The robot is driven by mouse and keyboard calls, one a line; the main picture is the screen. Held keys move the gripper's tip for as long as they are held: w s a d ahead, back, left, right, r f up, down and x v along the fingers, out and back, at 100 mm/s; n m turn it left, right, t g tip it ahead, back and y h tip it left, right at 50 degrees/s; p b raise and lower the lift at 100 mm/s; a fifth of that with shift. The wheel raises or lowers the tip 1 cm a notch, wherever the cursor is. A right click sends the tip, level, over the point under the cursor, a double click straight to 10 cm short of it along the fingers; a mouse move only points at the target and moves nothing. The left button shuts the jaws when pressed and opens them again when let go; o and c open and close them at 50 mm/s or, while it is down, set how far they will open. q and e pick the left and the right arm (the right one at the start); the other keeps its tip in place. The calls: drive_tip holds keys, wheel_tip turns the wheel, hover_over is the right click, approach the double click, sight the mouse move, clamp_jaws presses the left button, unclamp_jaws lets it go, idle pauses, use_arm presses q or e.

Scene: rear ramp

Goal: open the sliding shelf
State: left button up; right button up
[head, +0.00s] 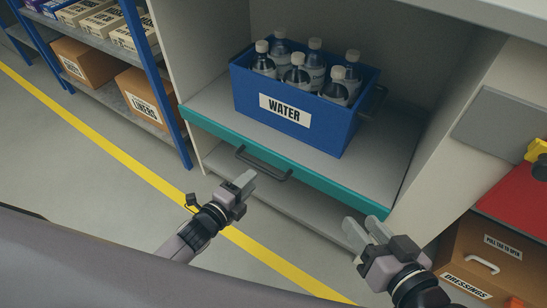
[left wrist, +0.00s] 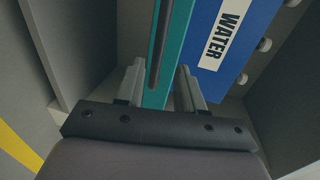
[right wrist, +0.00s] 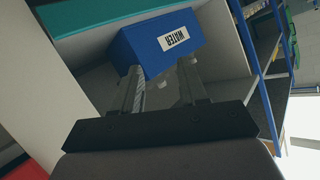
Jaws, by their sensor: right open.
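The sliding shelf (head: 215,106) is a grey board with a teal front edge (head: 330,190) and a dark bar handle (head: 262,168). Its front looks about level with the cabinet opening. My left gripper (head: 247,182) is open just in front of the handle. In the left wrist view, the handle (left wrist: 160,45) and teal front line up with the gap between the fingers (left wrist: 158,88); I see no grip on the handle. My right gripper (head: 366,232) is open and empty, below the right end of the shelf front; its fingers also show in the right wrist view (right wrist: 162,90).
A blue WATER crate (head: 317,126) with several bottles stands on the shelf. A blue-post rack (head: 158,85) with boxes is at left. An orange-brown DRESSINGS drawer (head: 510,250) with a white handle is at lower right. Floor with a yellow line (head: 110,160) is clear at left.

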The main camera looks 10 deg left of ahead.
sight(264, 168)
use_arm(q)
drive_tip(key=shift+b+x, duration=1.6)
drive_tip(key=shift+x, duration=2.05)
use_arm(e)
drive_tip(key=shift+d+f+n+t, duration=0.15)
drive_tip(key=shift+d+n+t, duration=0.15)
drive_tip(key=shift+d+t, duration=0.25)
use_arm(q)
drive_tip(key=shift+s+d+f, duration=0.1)
drive_tip(key=shift+d+f, duration=0.05)
clamp_jaws()
